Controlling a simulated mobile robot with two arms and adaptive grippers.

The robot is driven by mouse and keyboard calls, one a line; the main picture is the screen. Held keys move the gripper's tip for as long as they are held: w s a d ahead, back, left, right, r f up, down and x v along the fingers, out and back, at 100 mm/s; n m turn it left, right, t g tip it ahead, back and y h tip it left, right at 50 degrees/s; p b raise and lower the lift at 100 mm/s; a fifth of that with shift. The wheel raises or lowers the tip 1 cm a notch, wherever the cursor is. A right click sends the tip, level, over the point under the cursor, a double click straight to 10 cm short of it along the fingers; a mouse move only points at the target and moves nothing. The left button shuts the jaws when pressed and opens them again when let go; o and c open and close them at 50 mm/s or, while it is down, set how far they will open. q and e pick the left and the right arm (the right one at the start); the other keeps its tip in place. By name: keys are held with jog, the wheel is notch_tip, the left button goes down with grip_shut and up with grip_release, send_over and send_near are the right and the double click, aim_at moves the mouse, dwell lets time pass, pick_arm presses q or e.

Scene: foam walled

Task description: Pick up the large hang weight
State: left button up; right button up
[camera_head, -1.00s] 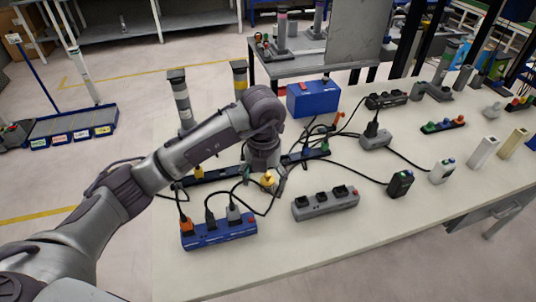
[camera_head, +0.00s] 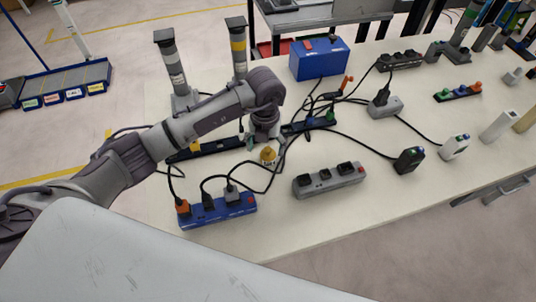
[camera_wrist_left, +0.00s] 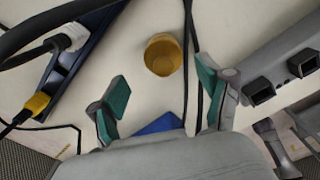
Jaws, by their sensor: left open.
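A small brass-yellow round piece (camera_head: 268,155), which looks like the hang weight, stands on the white table among black cables. In the left wrist view it (camera_wrist_left: 163,54) shows from above as a round brass piece, apart from both fingers. My left gripper (camera_head: 262,142) is just behind it in the head view, pointing down at the table. In the left wrist view my left gripper (camera_wrist_left: 161,87) is open and empty, with green pads, and the brass piece lies beyond the fingertips, between their lines. My right gripper is not in view.
A blue power strip (camera_head: 218,212) with plugs and a grey power strip (camera_head: 330,180) lie in front of the gripper. A black strip (camera_head: 210,150) lies behind. Cables run close around the weight. Two posts (camera_head: 172,65) and a blue box (camera_head: 320,60) stand farther back.

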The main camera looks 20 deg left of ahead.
aim_at(268, 154)
pick_arm(q)
jog(key=shift+d+f, duration=0.15)
jog(key=shift+f, duration=0.25)
jog(key=f, duration=0.1)
jog(key=f+p, duration=0.1)
jog(key=f, duration=0.1)
jog(key=shift+w+d+f, duration=0.15)
jog(key=shift+w+f, duration=0.1)
jog(key=shift+f, duration=0.4)
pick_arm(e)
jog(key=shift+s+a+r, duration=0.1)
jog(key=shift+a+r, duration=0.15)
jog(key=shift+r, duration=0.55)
pick_arm(q)
jog(key=c, duration=0.3)
jog(key=shift+w, duration=0.1)
grip_shut()
